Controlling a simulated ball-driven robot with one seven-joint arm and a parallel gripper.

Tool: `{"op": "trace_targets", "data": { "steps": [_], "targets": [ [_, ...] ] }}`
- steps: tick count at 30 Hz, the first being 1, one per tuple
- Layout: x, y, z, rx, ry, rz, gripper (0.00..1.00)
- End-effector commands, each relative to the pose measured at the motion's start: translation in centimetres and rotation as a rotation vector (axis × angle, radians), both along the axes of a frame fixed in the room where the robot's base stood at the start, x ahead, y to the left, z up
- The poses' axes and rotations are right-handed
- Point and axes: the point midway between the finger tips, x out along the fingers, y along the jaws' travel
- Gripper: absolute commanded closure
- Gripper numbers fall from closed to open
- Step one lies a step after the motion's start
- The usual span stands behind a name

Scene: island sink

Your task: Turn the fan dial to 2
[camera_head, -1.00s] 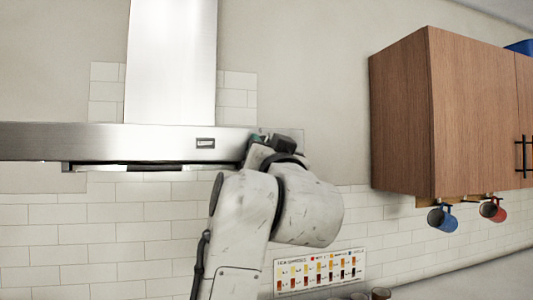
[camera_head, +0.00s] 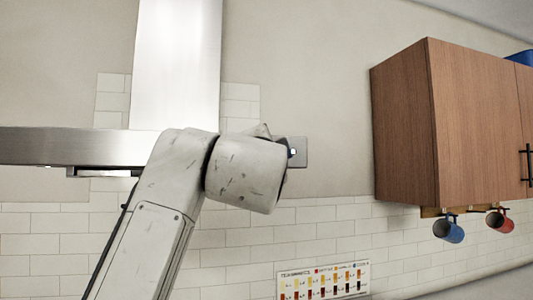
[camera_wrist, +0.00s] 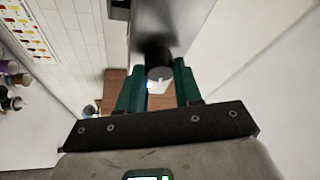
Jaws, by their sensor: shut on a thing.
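The fan dial (camera_wrist: 160,73) shows in the wrist view as a small grey round knob with a bluish-white glint beside it. My gripper (camera_wrist: 158,84) has two dark green fingers, one on each side of the knob, and is shut on it. In the head view my arm covers the gripper and the dial. No number or pointer on the dial can be read.
The steel hood duct (camera_head: 178,65) rises behind my arm. A wooden wall cabinet (camera_head: 402,130) is at right, with a blue mug (camera_head: 449,230) and a red mug (camera_head: 499,221) hanging below. A chart (camera_head: 322,280) is on the tiled wall. The wall between plate and cabinet is clear.

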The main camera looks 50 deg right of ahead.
Motion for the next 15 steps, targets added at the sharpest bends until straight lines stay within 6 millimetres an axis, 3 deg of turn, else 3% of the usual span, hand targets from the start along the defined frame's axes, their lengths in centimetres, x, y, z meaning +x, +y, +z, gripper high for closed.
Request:
{"op": "trace_targets", "data": {
  "steps": [15],
  "targets": [
    [0.08,0.08,0.17,0.154,-0.105,0.002,0.96]
  ]
}}
